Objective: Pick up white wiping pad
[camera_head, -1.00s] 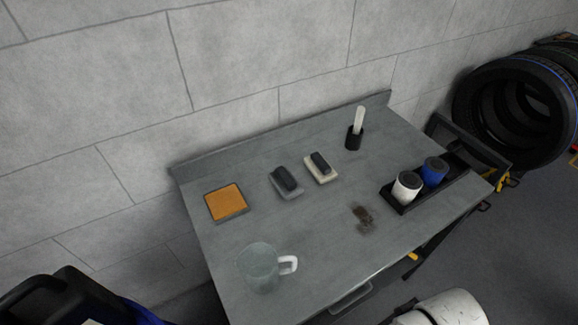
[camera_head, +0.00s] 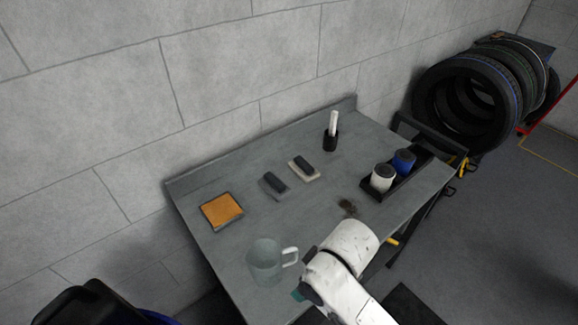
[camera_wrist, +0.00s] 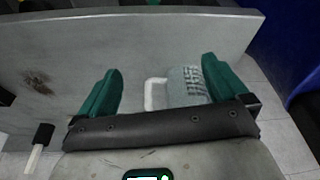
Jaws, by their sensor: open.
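The white wiping pad (camera_head: 311,174) is a cream-white block with a dark handle on top, lying on the grey table in the head view, toward the back wall. A similar grey pad (camera_head: 268,189) lies just to its left. My gripper (camera_wrist: 161,66) shows two teal fingers spread apart in the wrist view, with nothing gripped. In the head view my gripper (camera_head: 298,295) is partly hidden by my white arm, near the table's front edge and well apart from the white pad. I cannot make out the pad in the wrist view.
A glass mug (camera_head: 264,260) stands near my gripper; the mug (camera_wrist: 187,86) appears between the fingers in the wrist view. An orange square (camera_head: 221,211) lies left. A tray (camera_head: 374,194) carries two canisters. A dark smudge (camera_head: 348,208) marks the table.

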